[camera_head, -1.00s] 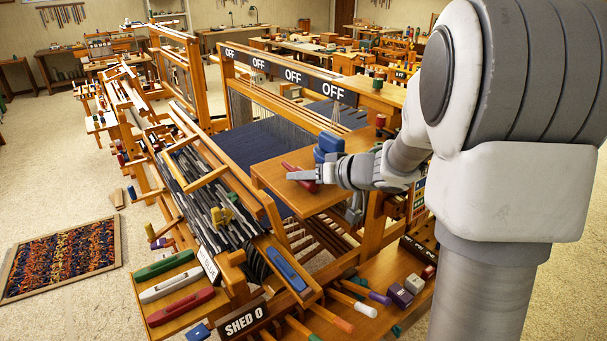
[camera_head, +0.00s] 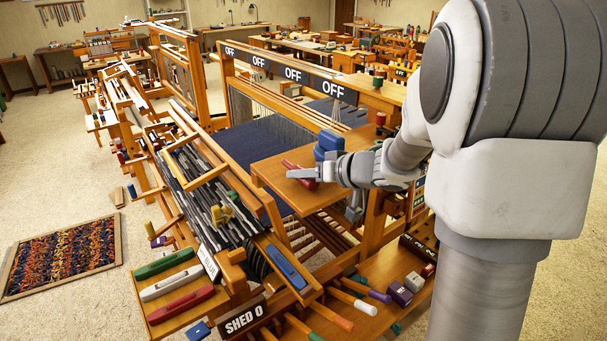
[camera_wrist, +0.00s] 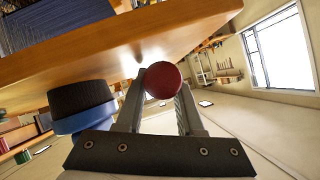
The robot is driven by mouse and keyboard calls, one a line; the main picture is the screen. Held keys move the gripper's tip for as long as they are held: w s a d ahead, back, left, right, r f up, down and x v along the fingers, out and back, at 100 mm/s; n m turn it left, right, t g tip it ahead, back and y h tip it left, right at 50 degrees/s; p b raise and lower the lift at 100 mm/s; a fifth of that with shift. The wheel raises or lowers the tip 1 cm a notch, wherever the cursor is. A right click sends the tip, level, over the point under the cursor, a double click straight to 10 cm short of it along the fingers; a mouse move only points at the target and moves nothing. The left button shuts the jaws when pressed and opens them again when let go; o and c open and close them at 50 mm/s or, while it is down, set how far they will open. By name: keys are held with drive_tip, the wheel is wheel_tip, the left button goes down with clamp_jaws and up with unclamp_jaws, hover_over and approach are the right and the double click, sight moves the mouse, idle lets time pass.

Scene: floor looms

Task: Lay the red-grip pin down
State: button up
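The red-grip pin (camera_head: 309,185) is at the wooden board on the near side of the loom, with red showing on both sides of my gripper's fingers. My gripper (camera_head: 300,173) reaches in from the right, over the board (camera_head: 275,177). In the wrist view the pin's round red end (camera_wrist: 163,80) sits between the two fingers (camera_wrist: 160,98), which appear closed on it. The wooden edge (camera_wrist: 100,58) runs close beyond the fingertips. I cannot tell whether the pin touches the board; the rest of it is hidden.
A blue object (camera_head: 328,144) stands right by my gripper; a dark-topped blue round thing (camera_wrist: 82,105) shows left of the fingers. A lower shelf holds purple blocks (camera_head: 401,293) and handled tools. Green, white and red shuttles (camera_head: 180,304) lie at the left.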

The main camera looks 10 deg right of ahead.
drive_tip(key=o, duration=0.5)
drive_tip(key=shift+s, duration=0.1)
drive_tip(key=shift+c, duration=0.2)
drive_tip(key=shift+d+f, duration=0.15)
drive_tip(key=shift+f, duration=0.05)
drive_tip(key=p+v, duration=0.1)
drive_tip(key=v, duration=1.6)
drive_tip(key=shift+r, duration=0.25)
drive_tip(key=shift+s, duration=0.1)
